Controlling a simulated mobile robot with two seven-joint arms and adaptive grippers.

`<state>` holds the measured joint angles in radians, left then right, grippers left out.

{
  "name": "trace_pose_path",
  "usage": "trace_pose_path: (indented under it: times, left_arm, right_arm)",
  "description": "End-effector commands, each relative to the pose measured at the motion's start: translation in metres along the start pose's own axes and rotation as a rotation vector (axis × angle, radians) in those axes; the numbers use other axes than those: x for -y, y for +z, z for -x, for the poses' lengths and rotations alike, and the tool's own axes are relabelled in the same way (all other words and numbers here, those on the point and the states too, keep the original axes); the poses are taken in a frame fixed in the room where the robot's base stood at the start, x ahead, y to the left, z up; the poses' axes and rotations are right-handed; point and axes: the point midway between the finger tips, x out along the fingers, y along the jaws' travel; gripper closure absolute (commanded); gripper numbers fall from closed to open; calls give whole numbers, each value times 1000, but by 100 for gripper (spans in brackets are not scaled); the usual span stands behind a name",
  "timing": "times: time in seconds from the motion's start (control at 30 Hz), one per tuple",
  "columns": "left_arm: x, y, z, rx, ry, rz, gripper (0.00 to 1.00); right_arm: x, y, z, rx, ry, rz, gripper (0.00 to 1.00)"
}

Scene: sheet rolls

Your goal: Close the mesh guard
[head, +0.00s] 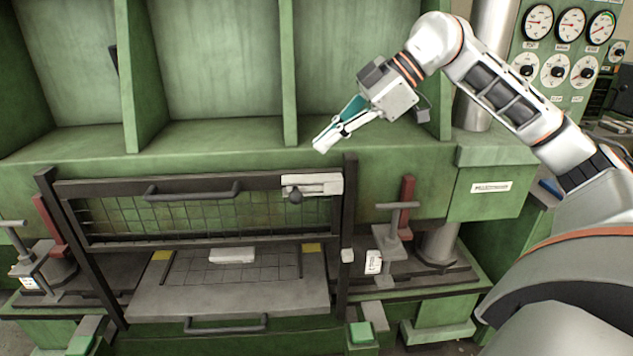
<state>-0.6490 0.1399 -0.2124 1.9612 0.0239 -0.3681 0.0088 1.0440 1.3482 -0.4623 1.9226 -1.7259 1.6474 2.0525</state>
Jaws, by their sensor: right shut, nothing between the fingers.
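The mesh guard (130,217) is a dark framed panel of wire grid on the front of the green machine. It sits between two dark upright posts, raised above the grey bed plate, with an open gap below it. A dark bar handle (192,193) runs along its top rail. A pale latch block with a dark knob (312,188) sits at its upper right corner. My left gripper is not in view.
The grey bed plate (160,301) holds a small pale block (232,255) and has a lower bar handle (225,325). Red-handled clamps (407,193) stand on both sides. Gauges (571,24) are at the upper right. Open green bays lie behind my right gripper.

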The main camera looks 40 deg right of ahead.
Motion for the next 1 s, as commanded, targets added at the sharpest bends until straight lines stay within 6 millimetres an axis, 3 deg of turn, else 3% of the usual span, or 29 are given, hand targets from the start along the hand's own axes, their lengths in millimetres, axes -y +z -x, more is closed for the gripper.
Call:
trace_pose_path:
  times: [0.1,0.23,0.77,1.0]
  left_arm:
    - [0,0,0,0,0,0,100]
    - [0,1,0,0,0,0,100]
    - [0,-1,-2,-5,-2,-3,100]
    - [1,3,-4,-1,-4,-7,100]
  right_arm:
    - [-6,6,16,39,38,-51,100]
    - [-6,8,10,46,40,-63,100]
    - [-9,12,-86,43,36,-59,100]
    - [-9,37,-105,45,39,-60,100]
